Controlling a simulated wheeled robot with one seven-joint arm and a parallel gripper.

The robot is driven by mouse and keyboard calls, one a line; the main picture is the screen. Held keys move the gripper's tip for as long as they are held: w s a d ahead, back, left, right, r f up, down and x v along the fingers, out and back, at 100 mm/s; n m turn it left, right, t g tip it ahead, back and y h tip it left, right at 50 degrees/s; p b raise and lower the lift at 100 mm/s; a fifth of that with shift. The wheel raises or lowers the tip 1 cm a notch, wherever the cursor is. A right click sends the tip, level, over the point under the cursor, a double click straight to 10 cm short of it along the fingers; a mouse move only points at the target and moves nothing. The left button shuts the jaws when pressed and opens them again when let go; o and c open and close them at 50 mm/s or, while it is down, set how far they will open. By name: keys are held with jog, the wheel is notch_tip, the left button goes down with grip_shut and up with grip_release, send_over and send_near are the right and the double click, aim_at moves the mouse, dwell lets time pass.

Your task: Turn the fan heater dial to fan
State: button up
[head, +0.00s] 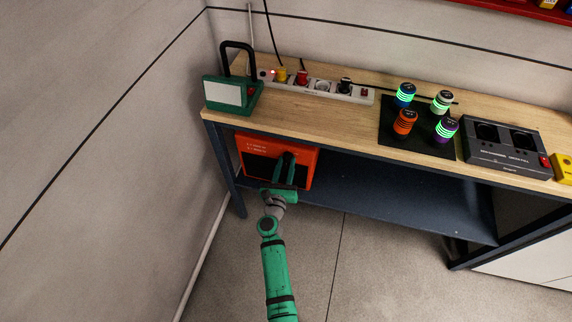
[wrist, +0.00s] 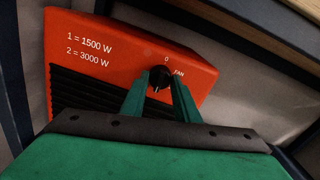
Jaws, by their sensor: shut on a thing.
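The orange fan heater (head: 302,160) stands on the lower shelf under the workbench, at the left end. In the wrist view its orange front (wrist: 110,40) shows the print "1 = 1500 W", "2 = 3000 W", "0" and "FAN", with a dark grille (wrist: 85,100) below. The black dial (wrist: 160,77) is at the upper right of that front. My gripper (wrist: 161,84) is shut on the dial, one green finger on each side. A small light mark shows at the dial's lower edge. In the head view my gripper (head: 284,165) covers the dial.
The wooden bench top (head: 330,118) is just above the heater. It bears a green work lamp (head: 232,95), a power strip (head: 320,88), a black mat (head: 385,135) with lit cylinders, and a grey charger (head: 500,150). The dark lower shelf (head: 400,205) is clear to the right.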

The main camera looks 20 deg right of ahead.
jog(key=shift+n, duration=0.3)
jog(key=n, duration=1.2)
jog(key=shift+r+n+g, duration=0.1)
jog(key=shift+n+g, duration=0.2)
jog(key=shift+g, duration=0.1)
jog(key=shift+a+n+g+h, duration=0.15)
jog(key=shift+n+h, duration=0.1)
jog(key=shift+n, duration=2.1)
jog(key=shift+n+g+h, duration=0.15)
jog(key=shift+n+h, duration=0.1)
jog(key=shift+n, duration=2.1)
jog(key=o, duration=1)
jog(key=shift+o, duration=0.2)
